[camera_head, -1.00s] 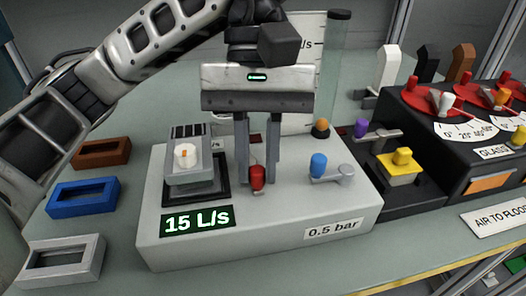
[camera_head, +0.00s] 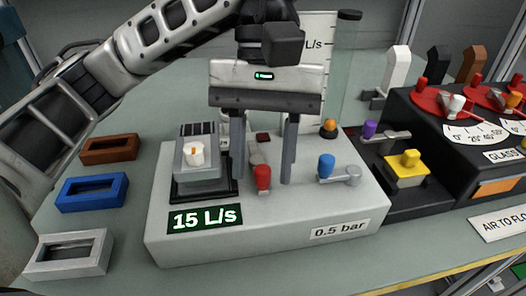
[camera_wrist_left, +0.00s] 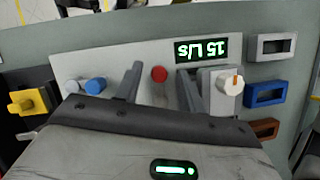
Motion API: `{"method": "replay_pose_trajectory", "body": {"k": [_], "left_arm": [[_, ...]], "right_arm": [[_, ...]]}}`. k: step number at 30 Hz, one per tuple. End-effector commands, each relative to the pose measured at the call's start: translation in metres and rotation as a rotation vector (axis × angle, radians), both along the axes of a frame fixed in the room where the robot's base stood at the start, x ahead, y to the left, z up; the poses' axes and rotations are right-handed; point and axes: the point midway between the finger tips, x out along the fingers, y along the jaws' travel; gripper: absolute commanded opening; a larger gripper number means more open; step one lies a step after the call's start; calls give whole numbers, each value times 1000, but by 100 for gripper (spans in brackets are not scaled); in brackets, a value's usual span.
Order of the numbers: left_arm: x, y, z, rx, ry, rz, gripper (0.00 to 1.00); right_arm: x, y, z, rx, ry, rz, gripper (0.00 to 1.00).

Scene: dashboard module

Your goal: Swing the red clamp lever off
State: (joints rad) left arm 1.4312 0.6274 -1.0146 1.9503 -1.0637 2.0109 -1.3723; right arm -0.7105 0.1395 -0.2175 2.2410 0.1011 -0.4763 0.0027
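The red clamp lever (camera_head: 262,177) has an upright red knob and a grey arm, and sits on top of the light grey module (camera_head: 290,200). My left gripper (camera_head: 262,181) is open above the module, with one finger on each side of the red knob and gaps between. In the left wrist view the red knob (camera_wrist_left: 159,74) shows between the two spread fingers, touching neither. Part of the lever's arm and base is hard to make out behind the knob. My right gripper is not in view.
A blue-knobbed lever (camera_head: 326,166) stands close to the right finger. A grey block with a white knob (camera_head: 194,155) stands left of the fingers. Brown, blue and grey frames lie on the left.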

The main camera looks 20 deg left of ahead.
Motion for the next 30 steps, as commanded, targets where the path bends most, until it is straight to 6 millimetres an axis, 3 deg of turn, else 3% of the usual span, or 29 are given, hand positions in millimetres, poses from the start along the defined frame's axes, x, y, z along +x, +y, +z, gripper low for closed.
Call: {"method": "replay_pose_trajectory", "body": {"k": [11,30], "left_arm": [[2,0,6,2,-1,1,39],[51,14,133,1,-3,3,39]], "right_arm": [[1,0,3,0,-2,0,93],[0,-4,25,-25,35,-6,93]]}}
